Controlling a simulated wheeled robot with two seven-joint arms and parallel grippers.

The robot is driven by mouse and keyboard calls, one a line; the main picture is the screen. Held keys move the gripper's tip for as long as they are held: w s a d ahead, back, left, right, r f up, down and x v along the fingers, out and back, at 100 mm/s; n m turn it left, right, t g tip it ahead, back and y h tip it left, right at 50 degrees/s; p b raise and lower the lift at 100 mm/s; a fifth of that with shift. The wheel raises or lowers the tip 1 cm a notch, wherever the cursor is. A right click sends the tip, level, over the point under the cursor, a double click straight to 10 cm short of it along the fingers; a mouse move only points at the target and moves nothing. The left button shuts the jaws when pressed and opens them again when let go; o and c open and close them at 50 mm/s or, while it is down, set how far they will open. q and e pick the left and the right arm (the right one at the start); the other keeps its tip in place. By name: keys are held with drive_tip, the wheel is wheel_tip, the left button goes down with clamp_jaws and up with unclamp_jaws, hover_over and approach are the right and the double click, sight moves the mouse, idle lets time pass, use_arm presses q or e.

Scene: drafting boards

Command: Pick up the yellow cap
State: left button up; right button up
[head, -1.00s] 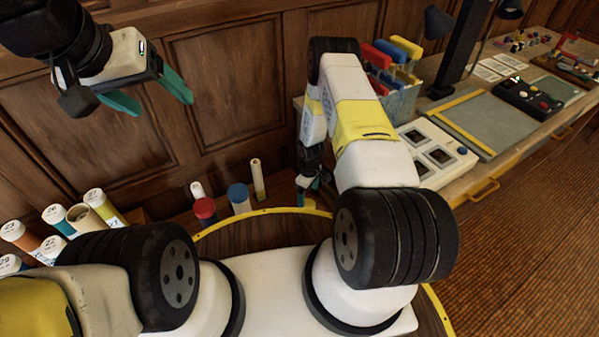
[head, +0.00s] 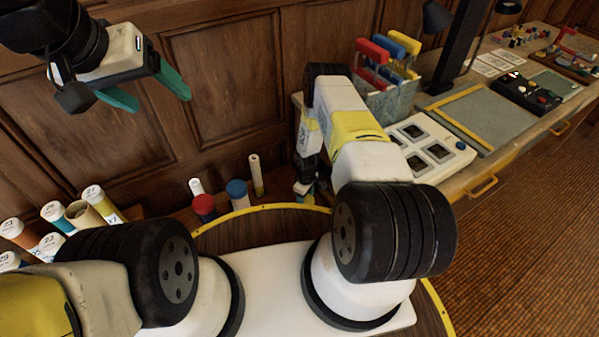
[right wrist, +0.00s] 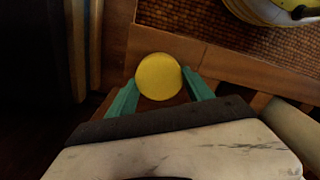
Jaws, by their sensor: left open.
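The yellow cap (right wrist: 158,76) is round and shows its flat top in the right wrist view, between the teal fingertips of my right gripper (right wrist: 159,84). The fingers lie on either side of its rim; I cannot tell if they press on it. In the head view my right gripper (head: 304,188) is low beside the wood panelling, partly hidden by my arm, and the cap is not clear there. My left gripper (head: 147,92) is open and empty at the upper left, teal fingers apart.
Tubes with red (head: 203,205) and blue (head: 237,190) caps stand left of my right gripper, near a slim pale tube (head: 256,175). Several numbered tubes (head: 92,195) stand at the left. A bench (head: 475,185) with trays and a black button box (head: 525,92) runs along the right.

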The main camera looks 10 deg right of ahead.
drive_tip(key=c, duration=0.4)
drive_tip(key=shift+r, duration=0.1)
